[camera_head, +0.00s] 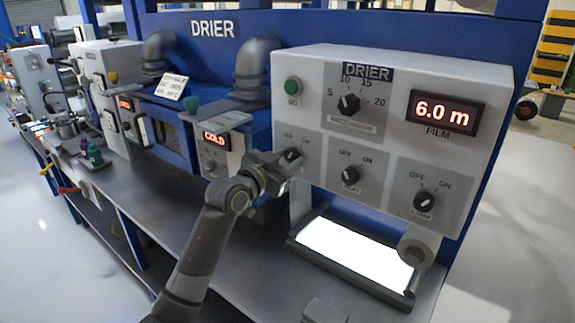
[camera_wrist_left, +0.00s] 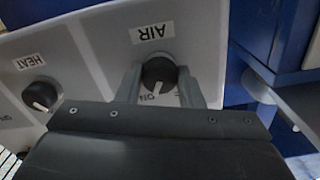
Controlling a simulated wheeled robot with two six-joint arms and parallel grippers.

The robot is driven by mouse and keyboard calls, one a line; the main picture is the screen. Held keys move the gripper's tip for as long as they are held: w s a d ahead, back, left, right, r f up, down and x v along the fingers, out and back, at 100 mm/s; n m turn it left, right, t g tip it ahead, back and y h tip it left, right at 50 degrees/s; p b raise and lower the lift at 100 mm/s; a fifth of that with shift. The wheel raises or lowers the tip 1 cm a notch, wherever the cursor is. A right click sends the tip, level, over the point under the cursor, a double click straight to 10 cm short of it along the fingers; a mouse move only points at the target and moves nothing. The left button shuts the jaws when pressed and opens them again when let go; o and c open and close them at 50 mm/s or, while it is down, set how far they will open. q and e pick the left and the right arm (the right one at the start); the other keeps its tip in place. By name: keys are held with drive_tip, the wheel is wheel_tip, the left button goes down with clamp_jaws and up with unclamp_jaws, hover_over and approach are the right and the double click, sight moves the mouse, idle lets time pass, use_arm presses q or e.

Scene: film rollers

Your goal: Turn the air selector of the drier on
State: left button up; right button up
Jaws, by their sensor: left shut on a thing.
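The air selector is a round black knob (camera_head: 292,156) at the lower left of the white DRIER panel (camera_head: 395,100). My left gripper (camera_head: 284,168) reaches it from the front and partly hides it in the head view. In the left wrist view, the two fingers stand on either side of the air knob (camera_wrist_left: 158,73), shut on it, under an upside-down AIR label (camera_wrist_left: 153,32). The knob's white mark points down in that view, toward the partly visible ON lettering; the OFF lettering is hidden. My right gripper is not in view.
The HEAT knob (camera_head: 350,176) sits right beside the air knob, with the LAMP knob (camera_head: 426,202) further right. A green button (camera_head: 293,88) and a timer dial (camera_head: 349,104) are above. A lit white plate (camera_head: 357,252) lies below the panel. The display reads 6.0 m (camera_head: 445,112).

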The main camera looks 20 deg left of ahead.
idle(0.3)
use_arm(q)
drive_tip(key=o, duration=1)
drive_tip(key=shift+c, duration=0.2)
drive_tip(key=shift+s, duration=0.1)
drive_tip(key=b+v, duration=0.2)
drive_tip(key=v, duration=1.5)
drive_tip(key=shift+s+b, duration=0.15)
drive_tip(key=shift+b, duration=0.25)
drive_tip(key=shift+a, duration=0.1)
